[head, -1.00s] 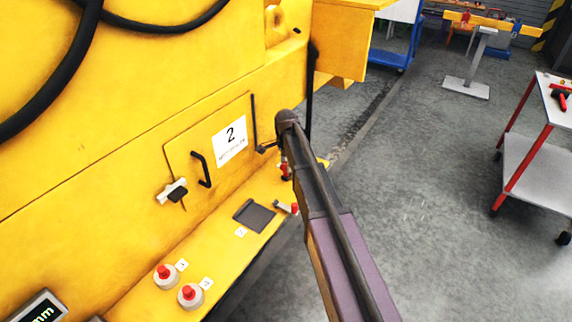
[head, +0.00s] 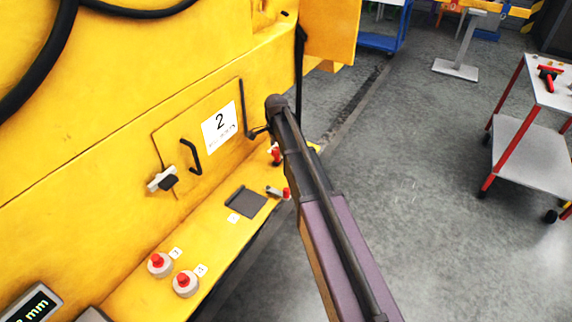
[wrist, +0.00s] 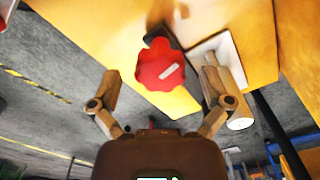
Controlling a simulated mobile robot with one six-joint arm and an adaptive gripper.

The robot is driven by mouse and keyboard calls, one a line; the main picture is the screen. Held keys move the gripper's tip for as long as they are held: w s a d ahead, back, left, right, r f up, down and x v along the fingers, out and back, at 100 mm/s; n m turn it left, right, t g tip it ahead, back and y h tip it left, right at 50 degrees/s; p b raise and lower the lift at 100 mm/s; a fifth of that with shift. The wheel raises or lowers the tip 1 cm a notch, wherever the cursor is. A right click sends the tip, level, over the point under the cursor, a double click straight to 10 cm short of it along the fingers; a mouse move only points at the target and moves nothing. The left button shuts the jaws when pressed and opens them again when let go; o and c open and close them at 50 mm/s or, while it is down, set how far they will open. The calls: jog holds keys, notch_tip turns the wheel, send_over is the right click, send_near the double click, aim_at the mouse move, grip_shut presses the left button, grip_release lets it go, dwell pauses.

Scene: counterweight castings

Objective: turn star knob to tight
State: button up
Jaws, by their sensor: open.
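A red star knob (wrist: 160,66) with a pale mark line is near the middle of the wrist view, above my gripper on a yellow surface. My open gripper (wrist: 162,82) has one finger on each side of it, with visible space at the left finger. The right finger overlaps a pale bracket beside the knob; contact cannot be told. In the head view, a red part (head: 276,156) shows beside my arm on the yellow machine, likely the same knob. My gripper is mostly hidden behind the arm there.
The yellow ledge holds two red buttons (head: 158,262) and a dark pad (head: 245,202). A small red-ended part (head: 286,193) is close to my arm. A panel marked 2 (head: 219,128) has a black handle (head: 191,157). A red-legged cart (head: 530,150) stands right, with open floor between.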

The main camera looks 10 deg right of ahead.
jog(key=shift+n, duration=0.3)
